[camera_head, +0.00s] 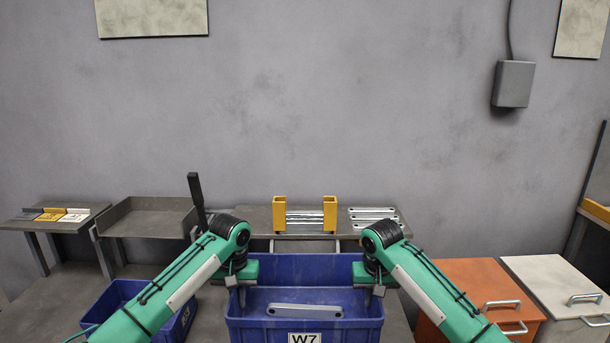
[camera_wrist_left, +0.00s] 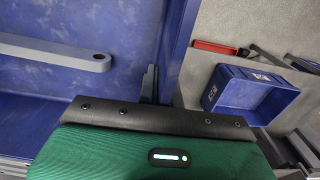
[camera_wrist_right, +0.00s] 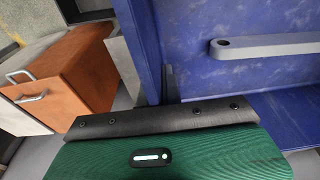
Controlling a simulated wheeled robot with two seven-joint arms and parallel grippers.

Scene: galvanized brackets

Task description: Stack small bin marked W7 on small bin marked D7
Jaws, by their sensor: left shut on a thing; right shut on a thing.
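The blue bin marked W7 (camera_head: 304,338) is at the lower middle of the head view, its label facing me. A grey metal bar (camera_head: 305,310) lies in it. My left gripper (camera_head: 241,296) is shut on its left wall, and my right gripper (camera_head: 378,290) is shut on its right wall. The wrist views show the walls between the fingers, left (camera_wrist_left: 152,84) and right (camera_wrist_right: 169,84). Another blue bin (camera_head: 112,296) stands at the lower left, partly behind my left arm; it also shows in the left wrist view (camera_wrist_left: 262,97). Its label is unreadable. I cannot make out a D7 mark.
A grey bench behind the W7 bin carries a yellow bracket holder (camera_head: 280,214) and metal bars (camera_head: 373,217). A grey tray (camera_head: 150,217) stands left of it. Orange (camera_head: 480,280) and white (camera_head: 550,280) cabinets with handles stand at the right.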

